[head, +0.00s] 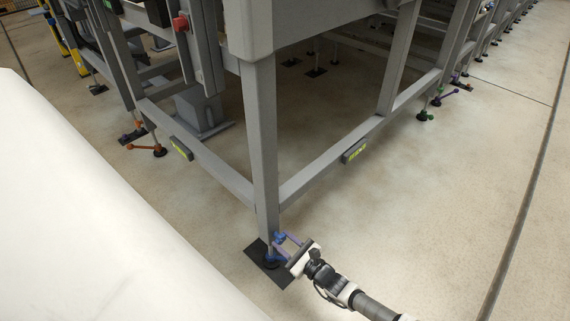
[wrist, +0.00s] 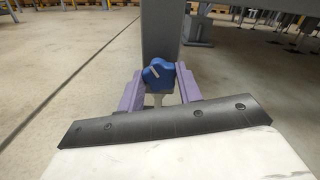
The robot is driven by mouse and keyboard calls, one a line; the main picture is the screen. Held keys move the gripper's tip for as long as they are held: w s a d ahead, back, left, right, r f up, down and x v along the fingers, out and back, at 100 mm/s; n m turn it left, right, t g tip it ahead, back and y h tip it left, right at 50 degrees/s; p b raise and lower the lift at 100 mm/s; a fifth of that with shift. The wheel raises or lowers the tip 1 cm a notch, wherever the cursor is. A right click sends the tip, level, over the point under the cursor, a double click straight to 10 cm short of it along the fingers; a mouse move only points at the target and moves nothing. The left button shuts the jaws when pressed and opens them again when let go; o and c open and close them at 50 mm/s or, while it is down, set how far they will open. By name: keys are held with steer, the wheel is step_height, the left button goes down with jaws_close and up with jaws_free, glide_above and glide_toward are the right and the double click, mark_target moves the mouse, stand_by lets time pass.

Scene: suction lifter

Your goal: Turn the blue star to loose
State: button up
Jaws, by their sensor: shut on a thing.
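The blue star (wrist: 158,76) is a lobed knob at the foot of a grey frame post. In the wrist view it sits between the two purple fingers of my gripper (wrist: 160,90), which is shut on it. In the head view the blue star (head: 279,237) is small and partly hidden by the fingers of my gripper (head: 284,243), which reaches in from the lower right. A pale mark shows on the knob's face in the wrist view. The head view is too small to show the finger contact.
The grey post (head: 265,150) stands over a black floor mat (head: 262,262). Low grey beams (head: 335,160) run from it to both sides. Feet with an orange handle (head: 140,149) and a green knob (head: 424,116) stand farther back. The concrete floor at the right is clear.

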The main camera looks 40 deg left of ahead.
steer(key=n, duration=0.4)
steer(key=shift+f+n+b, duration=0.1)
steer(key=shift+n+b, duration=0.2)
steer(key=shift+b, duration=0.05)
steer(key=n, duration=0.5)
steer(key=shift+n, duration=0.3)
steer(key=n, duration=0.4)
steer(key=shift+b, duration=0.4)
steer(key=n, duration=0.5)
steer(key=shift+n, duration=0.4)
steer(key=o, duration=1)
steer(key=shift+d, duration=0.1)
